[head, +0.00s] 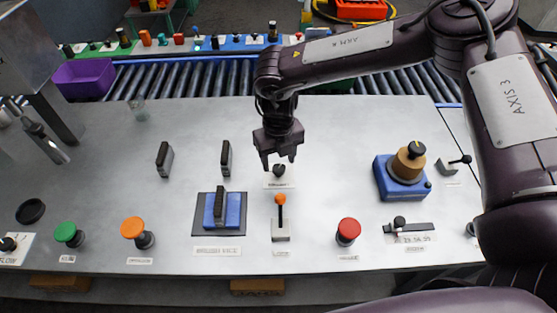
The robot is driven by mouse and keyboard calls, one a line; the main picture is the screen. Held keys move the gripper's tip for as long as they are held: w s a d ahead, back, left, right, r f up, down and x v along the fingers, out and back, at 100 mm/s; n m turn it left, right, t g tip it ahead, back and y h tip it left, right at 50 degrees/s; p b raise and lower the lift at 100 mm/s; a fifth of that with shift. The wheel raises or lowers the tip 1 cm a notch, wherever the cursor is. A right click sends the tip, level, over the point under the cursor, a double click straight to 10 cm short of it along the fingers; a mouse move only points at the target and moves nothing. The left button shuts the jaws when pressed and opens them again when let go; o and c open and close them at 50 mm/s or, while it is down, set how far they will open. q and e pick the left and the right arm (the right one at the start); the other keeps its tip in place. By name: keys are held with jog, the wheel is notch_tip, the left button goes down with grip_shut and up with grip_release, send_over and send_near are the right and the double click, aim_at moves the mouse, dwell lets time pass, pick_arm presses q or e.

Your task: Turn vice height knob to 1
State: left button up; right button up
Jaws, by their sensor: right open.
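A small dark knob (279,170) stands on the grey bench, with a white label (279,184) in front of it that is too small to read surely. My right gripper (279,159) points down just above and behind this knob, its two fingers apart. Whether the fingers touch the knob cannot be told. A blue vice (235,212) with a dark upright handle sits in front and to the left, with a label (217,251) whose end seems to read "VICE". The knob's setting cannot be read. My left gripper is not in view.
An orange-tipped lever (281,200) stands close in front of the knob. Green (65,232), orange (132,228) and red (349,229) buttons line the front. Two dark handles (165,157) (226,156) stand left. A blue-based dial (402,190) sits right. A roller conveyor (180,80) runs behind.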

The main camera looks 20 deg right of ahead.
jog(key=shift+f, duration=0.9)
jog(key=c, duration=1)
